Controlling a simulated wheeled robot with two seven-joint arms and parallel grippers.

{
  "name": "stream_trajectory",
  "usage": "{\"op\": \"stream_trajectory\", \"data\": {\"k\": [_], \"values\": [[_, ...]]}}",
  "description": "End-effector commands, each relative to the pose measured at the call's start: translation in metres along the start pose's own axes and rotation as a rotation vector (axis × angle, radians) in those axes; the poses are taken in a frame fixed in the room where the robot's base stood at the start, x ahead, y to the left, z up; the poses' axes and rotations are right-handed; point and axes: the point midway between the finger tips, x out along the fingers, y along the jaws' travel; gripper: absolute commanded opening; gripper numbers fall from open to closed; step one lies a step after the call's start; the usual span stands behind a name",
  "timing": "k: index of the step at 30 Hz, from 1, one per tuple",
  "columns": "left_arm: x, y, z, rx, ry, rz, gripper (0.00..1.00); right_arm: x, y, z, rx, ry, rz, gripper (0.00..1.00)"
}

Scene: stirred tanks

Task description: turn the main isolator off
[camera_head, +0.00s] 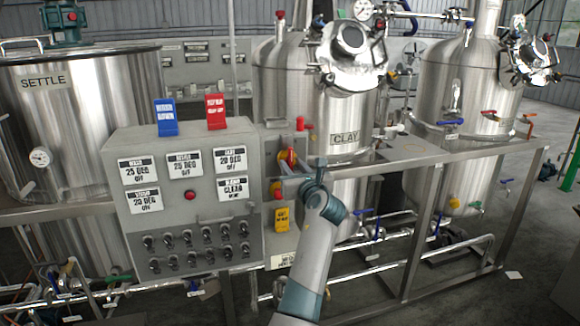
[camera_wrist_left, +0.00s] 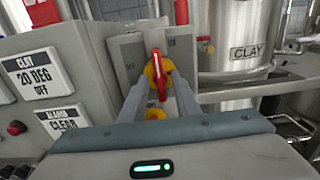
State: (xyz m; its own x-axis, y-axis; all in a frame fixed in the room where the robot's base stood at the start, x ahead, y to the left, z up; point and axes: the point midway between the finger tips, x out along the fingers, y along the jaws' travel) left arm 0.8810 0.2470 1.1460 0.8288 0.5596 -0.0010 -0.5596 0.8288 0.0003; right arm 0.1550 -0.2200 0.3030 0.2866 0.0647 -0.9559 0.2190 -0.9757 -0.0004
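The main isolator is a red handle (camera_wrist_left: 159,76) on a yellow round base, mounted on a grey box (camera_wrist_left: 124,50) beside the control panel. In the left wrist view the handle stands close to upright; small marks on the box are too small to read surely. In the head view the isolator (camera_head: 288,157) is partly hidden by my left gripper (camera_head: 291,174). In the left wrist view my left gripper (camera_wrist_left: 159,98) is open, one finger on each side of the handle's lower part. I cannot tell whether the fingers touch it. My right gripper is not in view.
The control panel (camera_head: 190,215) with labels, switches and a red button stands left of the isolator. A yellow tag (camera_head: 282,219) hangs below it. The CLAY tank (camera_head: 285,85) stands behind, and a metal frame (camera_head: 470,158) runs to the right.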

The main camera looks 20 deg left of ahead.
Motion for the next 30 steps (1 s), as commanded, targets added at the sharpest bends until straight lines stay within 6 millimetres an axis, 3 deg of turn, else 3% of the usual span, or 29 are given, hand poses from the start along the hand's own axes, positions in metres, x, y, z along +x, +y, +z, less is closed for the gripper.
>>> {"op": "stream_trajectory", "data": {"k": [13, 14, 17, 18, 30], "values": [[-0.001, -0.001, 0.000, -0.001, 0.000, 0.000, 0.29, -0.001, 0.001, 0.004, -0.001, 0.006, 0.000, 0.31], [-0.001, -0.001, 0.000, 0.000, 0.000, 0.000, 0.27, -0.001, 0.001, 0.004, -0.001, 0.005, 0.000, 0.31], [-0.001, -0.001, 0.000, 0.000, 0.000, 0.000, 0.03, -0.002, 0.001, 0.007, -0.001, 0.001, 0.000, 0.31], [-0.001, -0.001, 0.000, 0.000, 0.000, 0.000, 0.00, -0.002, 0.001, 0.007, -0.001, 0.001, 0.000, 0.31], [-0.001, 0.000, 0.000, -0.037, 0.000, 0.000, 0.00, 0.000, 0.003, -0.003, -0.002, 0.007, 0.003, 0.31]]}}
